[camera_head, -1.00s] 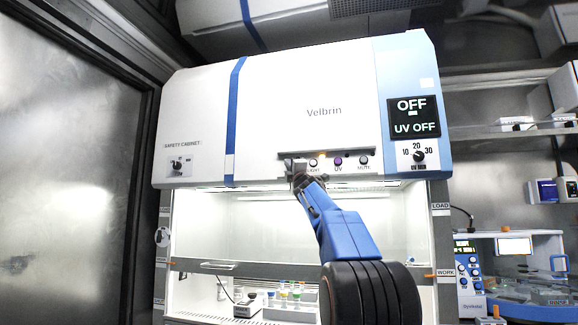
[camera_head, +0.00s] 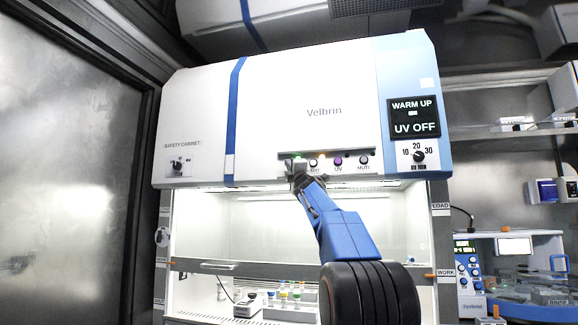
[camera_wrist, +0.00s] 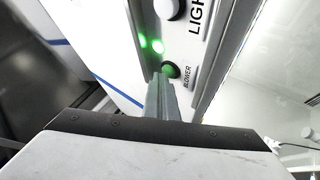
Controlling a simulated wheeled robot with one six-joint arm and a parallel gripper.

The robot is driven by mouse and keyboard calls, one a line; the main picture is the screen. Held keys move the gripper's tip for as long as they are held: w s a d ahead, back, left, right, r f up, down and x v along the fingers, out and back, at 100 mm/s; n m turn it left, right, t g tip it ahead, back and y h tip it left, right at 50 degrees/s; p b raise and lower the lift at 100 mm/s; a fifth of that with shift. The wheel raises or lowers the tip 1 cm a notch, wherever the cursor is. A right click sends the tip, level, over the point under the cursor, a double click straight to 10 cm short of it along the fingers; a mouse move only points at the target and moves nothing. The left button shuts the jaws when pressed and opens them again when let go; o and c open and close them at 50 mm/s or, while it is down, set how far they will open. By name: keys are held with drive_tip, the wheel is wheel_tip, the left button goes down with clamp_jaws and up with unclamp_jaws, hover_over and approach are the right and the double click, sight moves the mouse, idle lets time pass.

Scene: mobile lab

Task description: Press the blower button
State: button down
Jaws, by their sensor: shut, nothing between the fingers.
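The safety cabinet (camera_head: 290,100) has a button strip along its lower front edge. The green blower button (camera_wrist: 171,70), labelled BLOWER, shows in the wrist view just beyond my fingertips, with lit green lamps (camera_wrist: 150,44) beside it. My gripper (camera_wrist: 162,82) is shut and empty, its tips at or very near the button; I cannot tell if they touch. In the head view my gripper (camera_head: 297,172) covers the left end of the strip and hides the button. The display (camera_head: 413,116) reads WARM UP and UV OFF.
The LIGHT button (camera_head: 313,163), UV button (camera_head: 338,161) and MUTE button (camera_head: 364,160) sit to the right on the same strip. A timer knob (camera_head: 418,155) is below the display. Vials (camera_head: 283,295) stand inside the lit cabinet under the raised sash.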

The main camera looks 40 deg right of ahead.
drive_tip(key=shift+s+a+f, duration=0.1)
drive_tip(key=shift+s+a, duration=0.4)
drive_tip(key=shift+a, duration=0.1)
drive_tip(key=s+a, duration=0.1)
drive_tip(key=a, duration=0.1)
drive_tip(key=s+a, duration=0.2)
idle(0.5)
idle(0.8)
